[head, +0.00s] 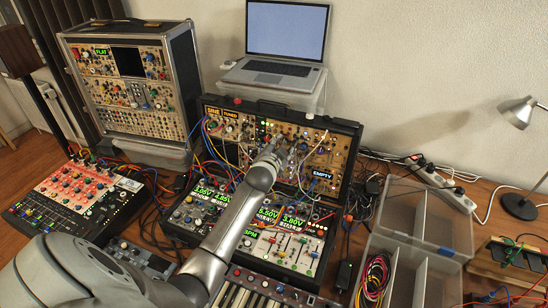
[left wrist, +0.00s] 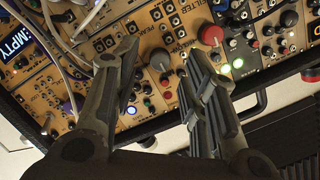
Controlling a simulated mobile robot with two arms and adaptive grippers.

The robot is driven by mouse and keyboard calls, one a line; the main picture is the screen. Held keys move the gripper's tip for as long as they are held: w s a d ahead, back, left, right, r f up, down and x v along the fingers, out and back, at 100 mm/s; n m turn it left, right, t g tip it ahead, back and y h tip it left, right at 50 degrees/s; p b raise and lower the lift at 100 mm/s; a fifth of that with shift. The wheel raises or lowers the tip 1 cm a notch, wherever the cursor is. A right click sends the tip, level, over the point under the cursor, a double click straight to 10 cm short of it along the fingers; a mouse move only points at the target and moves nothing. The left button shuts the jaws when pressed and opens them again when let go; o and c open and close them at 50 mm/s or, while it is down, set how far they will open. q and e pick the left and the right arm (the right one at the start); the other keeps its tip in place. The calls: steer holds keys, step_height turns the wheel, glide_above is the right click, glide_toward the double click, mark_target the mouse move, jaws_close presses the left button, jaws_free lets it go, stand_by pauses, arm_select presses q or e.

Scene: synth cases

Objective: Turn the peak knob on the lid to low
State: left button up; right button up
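The lid (head: 340,155) of the synth case stands upright at the back of the desk, filled with orange and black modules, patch cables and small knobs. My left gripper (head: 280,148) reaches up to the middle of this panel. In the left wrist view my left gripper (left wrist: 160,54) is open, one finger each side of a pale-topped knob (left wrist: 160,60) on the orange panel. I cannot tell whether the fingers touch it. A red knob (left wrist: 210,34) sits just right of the fingertips. My right gripper is not in view.
A laptop (head: 275,70) stands behind the lid, and a tall synth rack (head: 130,85) is at the left. A keyboard (head: 255,293), a red mixer (head: 80,195) and clear boxes (head: 425,240) crowd the desk.

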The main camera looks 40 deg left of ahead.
arm_select(q)
steer(key=v, duration=0.9)
steer(key=shift+s+r, duration=0.2)
steer(key=shift+s, duration=0.1)
steer(key=shift+d, duration=0.1)
